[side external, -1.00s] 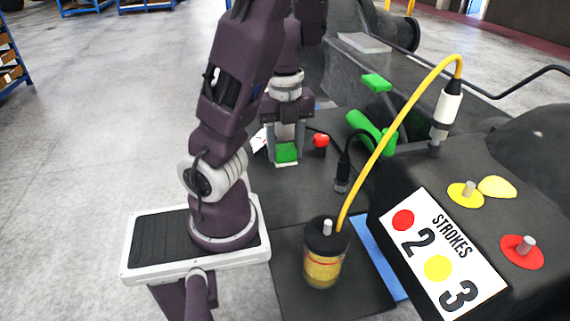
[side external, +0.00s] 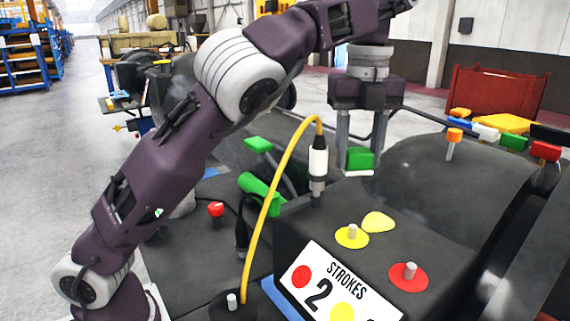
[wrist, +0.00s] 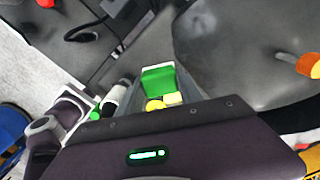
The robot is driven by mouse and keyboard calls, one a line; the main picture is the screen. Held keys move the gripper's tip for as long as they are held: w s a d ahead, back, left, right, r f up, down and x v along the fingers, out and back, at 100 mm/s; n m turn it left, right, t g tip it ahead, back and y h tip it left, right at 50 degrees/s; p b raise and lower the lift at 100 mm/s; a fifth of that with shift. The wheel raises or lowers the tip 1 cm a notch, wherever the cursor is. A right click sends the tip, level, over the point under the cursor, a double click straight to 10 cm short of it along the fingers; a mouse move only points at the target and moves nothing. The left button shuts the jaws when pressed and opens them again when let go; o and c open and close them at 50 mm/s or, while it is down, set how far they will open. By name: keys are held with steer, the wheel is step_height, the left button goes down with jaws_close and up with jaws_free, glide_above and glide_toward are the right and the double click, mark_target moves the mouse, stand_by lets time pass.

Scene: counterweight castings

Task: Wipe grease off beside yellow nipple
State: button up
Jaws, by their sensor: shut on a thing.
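My gripper (side external: 355,140) is shut on a green block with a pale underside (side external: 360,158), held in the air above the dark casting. The green block also shows between the fingers in the wrist view (wrist: 158,78). The yellow nipple (side external: 352,232), a grey pin on a yellow disc, stands on the casting's flat top. A yellow grease patch (side external: 378,222) lies right beside it. The block appears above and behind this patch in the side view, apart from it. In the wrist view, yellow (wrist: 154,104) shows just below the block; which yellow thing it is, I cannot tell.
A red-disc nipple (side external: 408,272) is to the right. A yellow hose (side external: 280,180) arches to a white-and-black coupler (side external: 318,162) standing close left of my gripper. A STROKES sign (side external: 330,290) is on the casting's front. An orange-capped peg (side external: 453,140) stands right.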

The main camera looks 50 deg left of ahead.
mark_target(366, 216)
steer(key=s+d+r+m, duration=0.2)
steer(key=d+m, duration=0.1)
steer(key=d, duration=0.6)
steer(key=shift+s+d+f, duration=0.1)
steer(key=shift+f, duration=1.8)
steer(key=shift+s+d+f, duration=0.1)
steer(key=shift+f, duration=1.75)
steer(key=shift+w+a+f, duration=0.1)
steer(key=shift+a, duration=2.45)
jaws_close()
steer(key=shift+d, duration=2.5)
steer(key=shift+a, duration=2.5)
steer(key=shift+d, duration=2.5)
steer(key=shift+a, duration=2.15)
step_height(366, 216, up, 8)
